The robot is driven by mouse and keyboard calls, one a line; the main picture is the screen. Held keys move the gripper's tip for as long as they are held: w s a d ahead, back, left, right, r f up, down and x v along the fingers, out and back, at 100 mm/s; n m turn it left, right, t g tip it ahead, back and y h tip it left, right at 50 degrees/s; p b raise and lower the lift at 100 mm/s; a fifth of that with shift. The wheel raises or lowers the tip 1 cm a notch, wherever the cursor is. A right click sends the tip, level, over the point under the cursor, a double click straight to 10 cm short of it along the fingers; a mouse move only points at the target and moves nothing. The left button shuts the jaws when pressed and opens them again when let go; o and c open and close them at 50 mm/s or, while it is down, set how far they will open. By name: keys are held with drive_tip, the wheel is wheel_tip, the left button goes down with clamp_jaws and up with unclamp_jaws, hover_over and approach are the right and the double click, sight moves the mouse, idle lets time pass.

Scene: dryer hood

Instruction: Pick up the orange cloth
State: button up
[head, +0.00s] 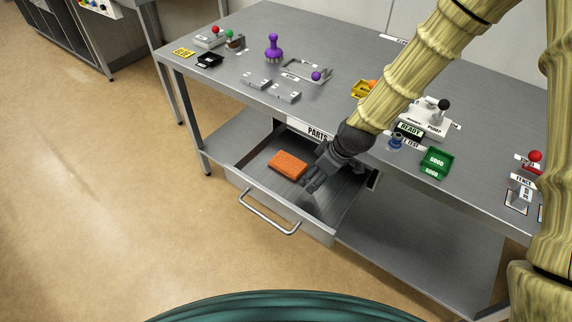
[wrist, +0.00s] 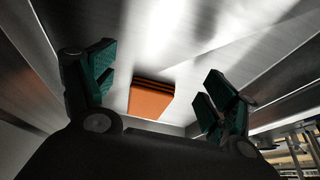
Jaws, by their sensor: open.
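The orange cloth (head: 288,165) is a folded rectangular pad lying on the floor of the open drawer (head: 262,169), toward its left side in the head view. In the wrist view the cloth (wrist: 152,99) lies between and beyond the two fingers, with its layered folded edge showing. My gripper (head: 312,179) is inside the drawer area, just right of the cloth in the head view, and apart from it. In the wrist view my gripper (wrist: 158,92) is open, its fingers spread wide with nothing between the tips.
The drawer has a bar handle (head: 268,216) at its front and hangs under a steel table (head: 235,90). The tabletop holds a purple stamp (head: 273,48), grey blocks (head: 270,86), a green bin (head: 436,163) and a pump (head: 425,118). Open floor lies left of the drawer.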

sight(288, 162)
drive_tip(key=w+a, duration=0.3)
drive_tip(key=a, duration=0.2)
drive_tip(key=w+a, duration=0.2)
drive_tip(key=a, duration=0.1)
drive_tip(key=shift+w+p, duration=0.35)
drive_tip(key=shift+p, duration=0.05)
drive_tip(key=shift+w+a+f, duration=0.1)
drive_tip(key=shift+w+f, duration=0.05)
drive_tip(key=shift+f, duration=0.45)
drive_tip(key=c, duration=1)
